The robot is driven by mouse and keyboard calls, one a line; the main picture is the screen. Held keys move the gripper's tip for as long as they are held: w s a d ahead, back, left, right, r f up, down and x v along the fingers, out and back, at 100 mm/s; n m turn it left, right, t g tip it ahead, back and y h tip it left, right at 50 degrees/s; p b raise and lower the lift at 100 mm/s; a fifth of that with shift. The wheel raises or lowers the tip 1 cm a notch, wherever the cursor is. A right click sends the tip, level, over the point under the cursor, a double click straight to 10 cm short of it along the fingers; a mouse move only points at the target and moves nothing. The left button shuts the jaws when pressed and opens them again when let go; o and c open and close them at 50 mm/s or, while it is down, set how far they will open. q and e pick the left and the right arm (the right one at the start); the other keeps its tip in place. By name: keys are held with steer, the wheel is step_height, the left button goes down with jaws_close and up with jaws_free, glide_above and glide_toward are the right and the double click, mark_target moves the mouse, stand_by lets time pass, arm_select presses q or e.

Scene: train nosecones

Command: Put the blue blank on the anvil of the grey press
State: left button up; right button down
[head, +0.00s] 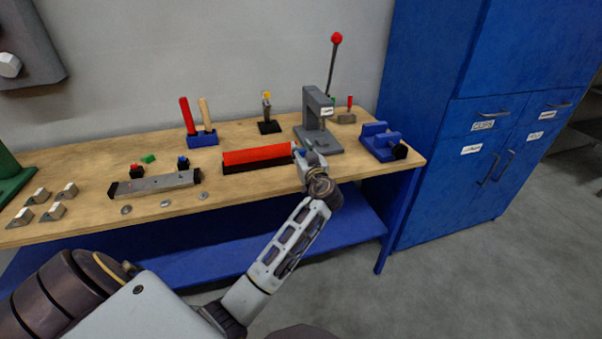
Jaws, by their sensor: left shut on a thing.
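The grey press (315,104) stands at the back right of the bench, with a raised lever ending in a red knob (336,38). Its flat grey base (326,146) faces me; the anvil is hard to make out. My left gripper (304,153) is just in front of the press base, seen from behind. It is shut on a small blue piece, which I take for the blue blank (308,143); fingers and wrist hide most of it. I cannot tell whether the piece touches the press. My right gripper is not in view.
A red-topped block (257,156) lies left of my gripper. A blue vise-like fixture (381,140) stands right of the press. A grey bar (156,184), small red, green and blue pieces and metal brackets (41,195) occupy the left. Blue cabinets stand at right.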

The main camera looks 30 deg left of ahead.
arm_select(q)
steer(key=shift+f, duration=1.85)
